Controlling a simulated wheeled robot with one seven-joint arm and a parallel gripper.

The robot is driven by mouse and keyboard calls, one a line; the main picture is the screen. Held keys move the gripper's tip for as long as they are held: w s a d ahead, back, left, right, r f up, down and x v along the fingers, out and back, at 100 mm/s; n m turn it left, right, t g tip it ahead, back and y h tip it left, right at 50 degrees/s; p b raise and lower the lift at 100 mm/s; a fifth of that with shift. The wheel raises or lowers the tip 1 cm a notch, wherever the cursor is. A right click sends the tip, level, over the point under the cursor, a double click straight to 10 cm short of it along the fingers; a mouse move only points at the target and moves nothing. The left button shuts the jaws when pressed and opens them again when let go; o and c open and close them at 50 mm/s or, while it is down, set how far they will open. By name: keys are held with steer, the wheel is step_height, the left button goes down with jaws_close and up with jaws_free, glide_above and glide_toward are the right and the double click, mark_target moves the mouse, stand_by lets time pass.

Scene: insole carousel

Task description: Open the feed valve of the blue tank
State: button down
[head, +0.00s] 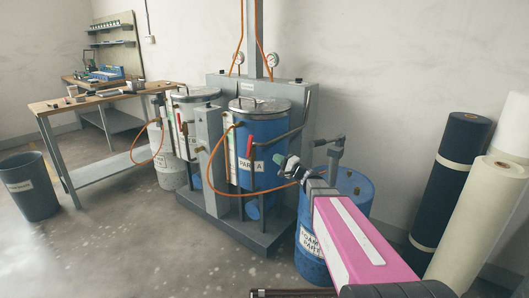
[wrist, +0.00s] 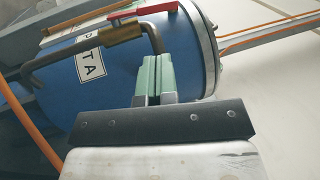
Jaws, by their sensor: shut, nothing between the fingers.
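The blue tank (head: 268,125), labelled PART A, stands in the middle of the head view; it fills much of the wrist view (wrist: 100,90). Its feed valve has a red lever (head: 250,147), roughly upright in the head view. In the wrist view the red lever (wrist: 143,11) lies roughly along the pipe, above a brass body (wrist: 122,33). My gripper (head: 281,163) is to the right of the lever in the head view. In the wrist view its green fingers (wrist: 152,78) are together and empty, with tips close to the pipe bend; I cannot tell whether they touch.
A pale tank (head: 191,108) with its own red lever stands left of the blue one. An orange hose (head: 222,170) loops in front. A blue drum (head: 354,190) is under my arm; fabric rolls (head: 462,150) stand right. Floor at front left is clear.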

mark_target(252, 141)
steer(key=x, duration=1.3)
steer(key=shift+a, duration=0.25)
steer(key=shift+w+r, duration=0.1)
steer(key=shift+w+a+r+g+h, duration=0.4)
steer(key=shift+a+h, duration=0.1)
steer(key=shift+h, duration=0.1)
steer(key=shift+w+a+r, duration=0.2)
steer(key=shift+w+a, duration=0.15)
